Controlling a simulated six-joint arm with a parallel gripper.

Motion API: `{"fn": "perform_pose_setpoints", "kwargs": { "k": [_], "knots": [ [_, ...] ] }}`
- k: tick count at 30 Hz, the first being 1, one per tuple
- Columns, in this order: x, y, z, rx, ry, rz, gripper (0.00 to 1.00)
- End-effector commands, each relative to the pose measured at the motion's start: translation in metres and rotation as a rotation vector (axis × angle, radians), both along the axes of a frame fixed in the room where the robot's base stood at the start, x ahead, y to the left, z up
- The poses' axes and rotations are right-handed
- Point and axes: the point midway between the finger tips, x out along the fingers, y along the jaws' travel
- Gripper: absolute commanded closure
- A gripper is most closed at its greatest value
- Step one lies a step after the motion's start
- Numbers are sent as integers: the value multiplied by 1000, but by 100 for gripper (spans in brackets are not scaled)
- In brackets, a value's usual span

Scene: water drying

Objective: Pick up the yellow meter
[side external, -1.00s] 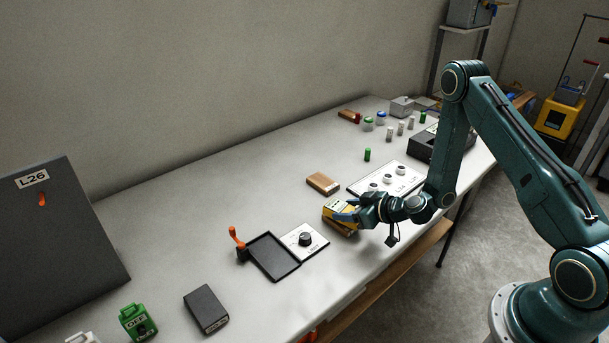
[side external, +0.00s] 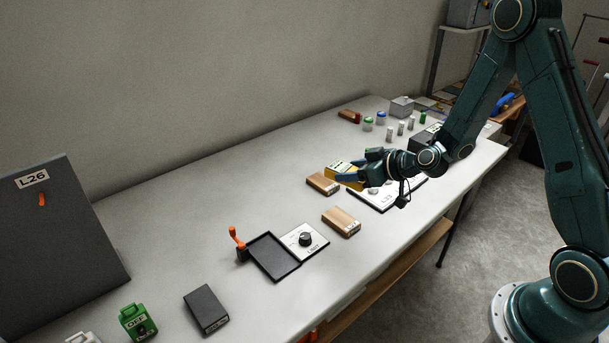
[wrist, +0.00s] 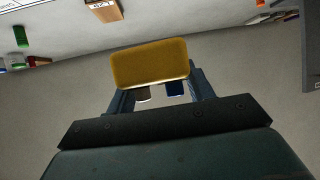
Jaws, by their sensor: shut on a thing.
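The yellow meter (side external: 343,174) is held between the blue fingers of my gripper (side external: 352,178), above the bench beside a wooden block. In the wrist view the yellow meter (wrist: 150,64) shows as a plain yellow face across the ends of the two fingers of my gripper (wrist: 158,90). My gripper is shut on it. The meter appears lifted clear of the bench top. Part of the meter is hidden behind the fingers and the gripper body in the side view.
Wooden blocks lie on the bench (side external: 200,222), one (side external: 323,184) by the meter and one (side external: 341,221) nearer the front. A white panel with dials (side external: 372,197) lies under my gripper. A black tray (side external: 272,257) and a dial plate (side external: 305,241) are to the left.

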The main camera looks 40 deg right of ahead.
Motion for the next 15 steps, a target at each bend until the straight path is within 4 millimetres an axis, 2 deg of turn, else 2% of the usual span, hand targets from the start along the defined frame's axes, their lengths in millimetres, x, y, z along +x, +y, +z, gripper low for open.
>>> {"fn": "perform_pose_setpoints", "kwargs": {
  "k": [1,6,15],
  "knots": [
    [0,0,9,-3,-6,0,82],
    [1,0,31,-2,-6,1,82],
    [1,0,56,-1,-4,0,82]
  ]
}}
